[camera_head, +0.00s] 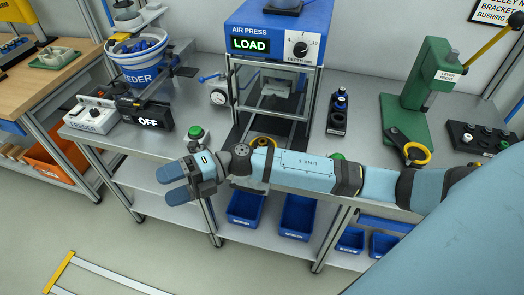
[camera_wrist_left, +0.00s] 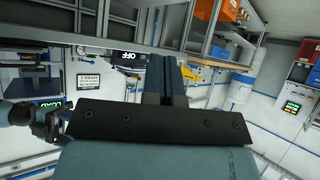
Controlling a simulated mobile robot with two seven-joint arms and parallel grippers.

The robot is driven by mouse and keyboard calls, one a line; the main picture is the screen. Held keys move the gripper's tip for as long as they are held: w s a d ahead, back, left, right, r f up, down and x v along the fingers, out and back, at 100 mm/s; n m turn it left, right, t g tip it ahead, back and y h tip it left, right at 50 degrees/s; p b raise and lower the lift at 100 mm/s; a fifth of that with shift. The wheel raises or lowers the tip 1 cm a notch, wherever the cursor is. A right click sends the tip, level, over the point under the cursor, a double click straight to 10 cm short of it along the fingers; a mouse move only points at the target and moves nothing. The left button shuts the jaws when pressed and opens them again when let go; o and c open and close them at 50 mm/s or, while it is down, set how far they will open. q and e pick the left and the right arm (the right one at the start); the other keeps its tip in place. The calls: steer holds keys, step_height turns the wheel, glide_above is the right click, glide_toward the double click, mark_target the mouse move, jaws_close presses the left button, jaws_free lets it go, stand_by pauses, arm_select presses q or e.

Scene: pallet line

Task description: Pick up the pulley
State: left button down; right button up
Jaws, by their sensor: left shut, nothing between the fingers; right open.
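My right gripper (camera_head: 172,184) is open and empty in the head view. It hangs in front of the bench's front edge, above the floor and lower shelf. A yellow ring-shaped part (camera_head: 416,153), possibly the pulley, sits on a black holder at the foot of the green lever press (camera_head: 428,85). Another yellow ring (camera_head: 264,140) shows behind my right forearm, partly hidden by it, in front of the air press. I cannot tell which ring is the pulley. My left gripper (camera_wrist_left: 161,72) is shut and empty in its wrist view, away from both rings.
The blue air press (camera_head: 275,35) reads LOAD. A feeder bowl (camera_head: 138,48), an OFF display and a green button (camera_head: 196,133) stand to its left. Blue bins (camera_head: 298,215) sit on the lower shelf. A black parts tray (camera_head: 478,138) is at the right.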

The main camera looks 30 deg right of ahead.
steer(key=w+d+f+n+g+h+b, duration=0.2)
steer(key=d+f+n+g+h, duration=0.15)
steer(key=d+n+h, duration=0.2)
steer(key=r+n+t+h+b, duration=0.2)
steer(key=n+h+b, duration=0.1)
steer(key=h, duration=1)
glide_above(265, 141)
steer(key=shift+m, duration=0.25)
steer(key=f, duration=0.8)
steer(key=shift+a+f, duration=0.1)
steer(key=shift+a, duration=0.15)
steer(key=shift+d+f, duration=0.2)
steer(key=shift+f, duration=2.5)
steer(key=c, duration=1.1)
